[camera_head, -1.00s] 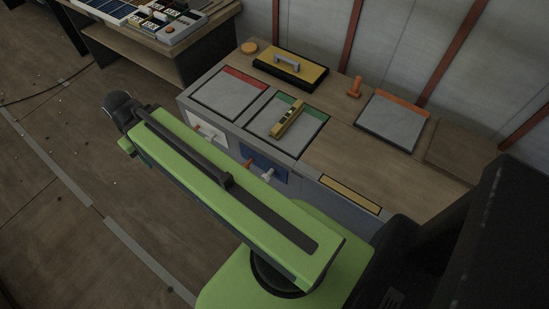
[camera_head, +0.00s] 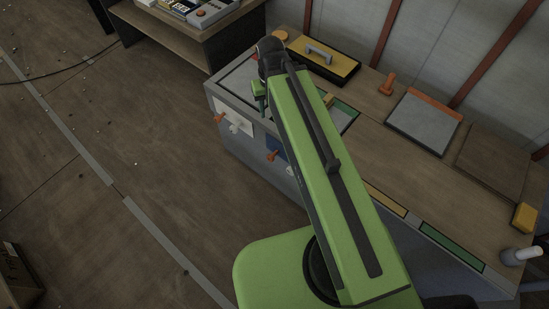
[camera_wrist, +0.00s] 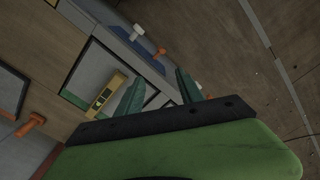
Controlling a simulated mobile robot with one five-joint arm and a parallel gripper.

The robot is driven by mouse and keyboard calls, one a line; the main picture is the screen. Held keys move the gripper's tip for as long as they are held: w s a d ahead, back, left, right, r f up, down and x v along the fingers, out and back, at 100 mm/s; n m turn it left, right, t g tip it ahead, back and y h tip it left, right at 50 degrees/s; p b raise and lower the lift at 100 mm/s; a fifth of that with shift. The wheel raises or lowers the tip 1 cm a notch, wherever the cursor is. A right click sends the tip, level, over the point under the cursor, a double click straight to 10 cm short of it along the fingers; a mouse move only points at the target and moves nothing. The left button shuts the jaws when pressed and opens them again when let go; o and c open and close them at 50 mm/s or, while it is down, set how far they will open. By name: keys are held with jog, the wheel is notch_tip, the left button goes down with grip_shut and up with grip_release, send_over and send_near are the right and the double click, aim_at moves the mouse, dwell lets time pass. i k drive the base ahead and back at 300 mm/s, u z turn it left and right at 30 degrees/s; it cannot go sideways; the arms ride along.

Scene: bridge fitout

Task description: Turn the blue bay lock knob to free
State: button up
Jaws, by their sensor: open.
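The blue bay panel (camera_head: 278,148) is on the front of the grey cabinet, mostly behind my arm. An orange knob (camera_head: 271,156) sticks out from it. My gripper (camera_head: 260,97) is above the cabinet's front edge, near the white panel (camera_head: 240,115). It is open and empty in the wrist view (camera_wrist: 159,90), apart from the knobs.
The white panel has an orange knob (camera_head: 219,118) and a white knob (camera_head: 236,128). A yellow level (camera_wrist: 106,93) lies on the green-edged tray (camera_wrist: 91,72). A yellow case (camera_head: 325,62) and an orange stamp-like piece (camera_head: 387,84) stand on the bench. Floor left of the cabinet is clear.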

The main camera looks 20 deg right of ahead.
aim_at(270, 158)
jog(key=u, duration=0.35)
jog(key=k, duration=1.2)
jog(key=u, duration=0.65)
jog(key=i, duration=1.05)
jog(key=u, duration=0.65)
jog(key=i, duration=0.6)
jog(key=u, duration=0.5)
